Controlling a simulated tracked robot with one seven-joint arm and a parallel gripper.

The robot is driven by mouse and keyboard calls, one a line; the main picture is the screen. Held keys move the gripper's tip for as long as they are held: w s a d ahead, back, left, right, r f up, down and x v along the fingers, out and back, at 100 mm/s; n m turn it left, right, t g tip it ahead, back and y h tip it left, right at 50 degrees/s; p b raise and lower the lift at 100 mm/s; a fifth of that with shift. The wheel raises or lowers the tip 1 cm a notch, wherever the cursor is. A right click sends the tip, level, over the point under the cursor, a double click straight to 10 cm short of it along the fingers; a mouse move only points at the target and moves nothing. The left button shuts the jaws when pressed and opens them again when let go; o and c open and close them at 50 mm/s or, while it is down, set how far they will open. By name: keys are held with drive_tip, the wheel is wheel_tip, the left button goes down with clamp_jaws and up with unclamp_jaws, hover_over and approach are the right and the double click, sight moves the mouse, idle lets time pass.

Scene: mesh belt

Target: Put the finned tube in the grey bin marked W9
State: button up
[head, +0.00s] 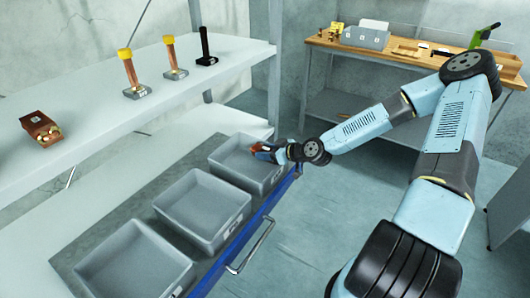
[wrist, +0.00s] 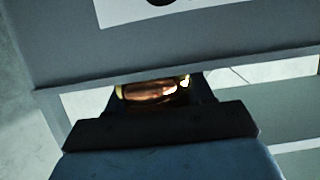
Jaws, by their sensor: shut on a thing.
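My gripper (head: 268,152) is at the far grey bin (head: 232,172), at its right side and near its rim. It is shut on a copper-coloured piece with brassy ends, which I take for the finned tube (wrist: 150,91). In the wrist view only part of the tube shows between dark jaws; fins cannot be made out. A grey wall with a cut-off white label (wrist: 150,8) fills the top of the wrist view. Two more grey bins, a middle one (head: 205,242) and a near one (head: 135,290), stand in the row. Their labels are too small to read.
A shelf (head: 100,130) above the bins holds a brown box (head: 40,128) and several upright pieces on grey bases. A blue rail with a metal handle (head: 254,246) runs along the bins' front. A wooden workbench (head: 400,60) stands behind my arm.

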drive_tip(key=shift+f, duration=0.1)
drive_tip(key=o, duration=1.3)
